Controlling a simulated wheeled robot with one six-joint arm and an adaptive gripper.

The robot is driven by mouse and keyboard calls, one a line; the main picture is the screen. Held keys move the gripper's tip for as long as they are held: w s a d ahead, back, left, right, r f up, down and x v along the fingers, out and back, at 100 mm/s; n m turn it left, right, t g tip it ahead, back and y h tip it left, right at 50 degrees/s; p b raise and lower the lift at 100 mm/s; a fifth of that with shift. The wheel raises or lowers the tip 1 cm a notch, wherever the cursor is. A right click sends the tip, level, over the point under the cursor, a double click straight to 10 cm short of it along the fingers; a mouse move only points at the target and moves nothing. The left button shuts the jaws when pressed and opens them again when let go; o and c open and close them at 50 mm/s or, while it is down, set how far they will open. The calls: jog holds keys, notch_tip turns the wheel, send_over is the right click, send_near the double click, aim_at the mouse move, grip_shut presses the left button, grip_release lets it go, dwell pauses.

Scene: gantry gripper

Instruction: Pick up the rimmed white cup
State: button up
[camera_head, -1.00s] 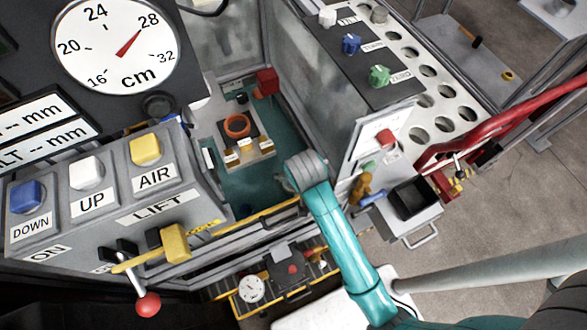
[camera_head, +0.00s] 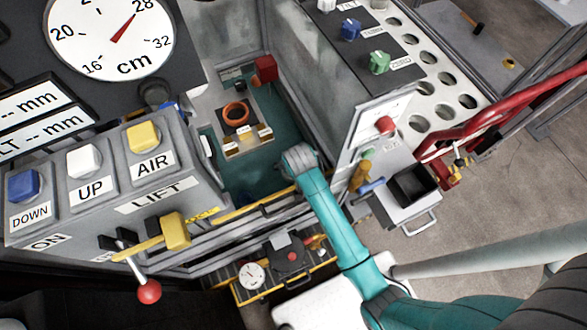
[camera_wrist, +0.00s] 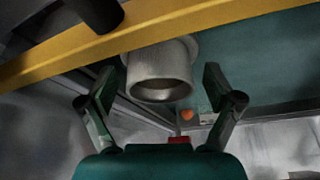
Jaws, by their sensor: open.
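In the wrist view, a pale grey-white cylinder with a round open mouth and a wider rim behind, which looks like the rimmed white cup (camera_wrist: 160,68), is in front of my gripper (camera_wrist: 160,85). My two dark fingers stand apart on either side of the cup, with a gap on both sides. I cannot tell how far beyond the fingertips it is. In the head view my teal arm reaches to the front of the open bay. My gripper and the cup cannot be made out there.
A yellow rail (camera_wrist: 220,20) crosses the top of the wrist view, near the cup. In the head view, the bay holds an orange ring (camera_head: 236,113) on a stand and a red block (camera_head: 265,68). A grey control box (camera_head: 110,190) is left, a side panel (camera_head: 375,125) right.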

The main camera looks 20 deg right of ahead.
jog(key=c, duration=1.3)
jog(key=shift+o, duration=0.2)
